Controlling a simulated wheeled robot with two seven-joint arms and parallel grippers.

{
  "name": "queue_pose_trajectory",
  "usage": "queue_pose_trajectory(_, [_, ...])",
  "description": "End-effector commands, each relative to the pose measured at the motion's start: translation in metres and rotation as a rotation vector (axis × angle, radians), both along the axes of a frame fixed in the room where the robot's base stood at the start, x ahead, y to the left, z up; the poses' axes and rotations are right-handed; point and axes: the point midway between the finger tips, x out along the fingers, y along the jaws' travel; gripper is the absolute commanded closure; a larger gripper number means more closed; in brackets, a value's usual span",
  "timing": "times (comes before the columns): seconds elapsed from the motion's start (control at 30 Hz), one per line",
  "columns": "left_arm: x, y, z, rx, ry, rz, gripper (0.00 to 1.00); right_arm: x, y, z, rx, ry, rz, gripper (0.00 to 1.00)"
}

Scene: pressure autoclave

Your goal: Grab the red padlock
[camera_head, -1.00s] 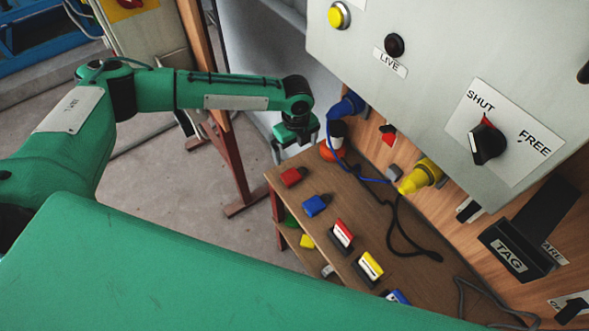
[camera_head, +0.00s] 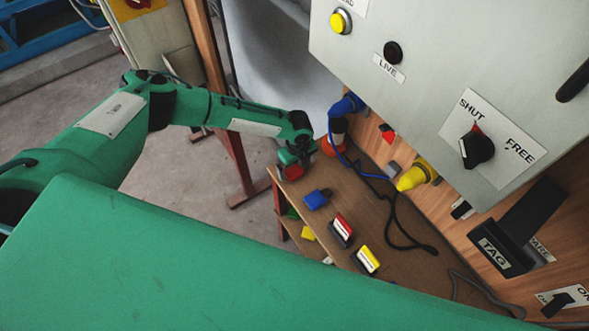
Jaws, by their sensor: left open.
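The red padlock (camera_head: 292,173) lies at the far left corner of the wooden shelf (camera_head: 350,217). My left gripper (camera_head: 293,166) is over it, pointing down, with its fingers open at the padlock. The gripper hides the padlock's upper part, and I cannot tell whether the fingers touch it. A blue padlock (camera_head: 317,199) lies on the shelf just to the right and nearer. My right gripper is not in view.
Red-and-white and yellow-and-white blocks (camera_head: 341,232) (camera_head: 366,261) lie nearer on the shelf. A blue plug (camera_head: 347,104), yellow plug (camera_head: 416,175) and loose cables stand behind. The grey control box (camera_head: 420,60) overhangs at the right.

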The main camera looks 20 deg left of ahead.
Motion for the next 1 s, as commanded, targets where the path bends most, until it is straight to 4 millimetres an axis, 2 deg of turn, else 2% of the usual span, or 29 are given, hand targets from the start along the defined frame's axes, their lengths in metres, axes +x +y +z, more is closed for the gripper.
queue_pose_trajectory(0.17, [0.0, 0.0, -0.001, 0.0, 0.0, 0.0, 0.0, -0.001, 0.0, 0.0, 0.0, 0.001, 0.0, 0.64])
queue_pose_trajectory(0.27, [0.0, 0.0, 0.0, 0.0, 0.0, 0.0, 0.16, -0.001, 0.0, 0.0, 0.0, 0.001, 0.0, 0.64])
queue_pose_trajectory(0.4, [0.0, 0.0, 0.0, 0.0, 0.0, 0.0, 0.43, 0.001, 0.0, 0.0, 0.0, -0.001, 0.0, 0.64])
queue_pose_trajectory(0.43, [0.0, 0.0, 0.0, 0.0, 0.0, 0.0, 0.46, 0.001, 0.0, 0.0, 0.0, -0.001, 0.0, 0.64])
queue_pose_trajectory(0.77, [0.0, 0.0, 0.003, 0.0, 0.0, 0.0, 0.46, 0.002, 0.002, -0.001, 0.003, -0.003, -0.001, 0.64])
queue_pose_trajectory(0.87, [0.0, 0.0, 0.009, -0.001, 0.0, 0.0, 0.46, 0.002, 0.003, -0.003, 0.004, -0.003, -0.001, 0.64])
queue_pose_trajectory(1.0, [0.001, 0.0, 0.028, -0.002, -0.003, 0.0, 0.46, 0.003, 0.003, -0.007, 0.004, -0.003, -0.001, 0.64])
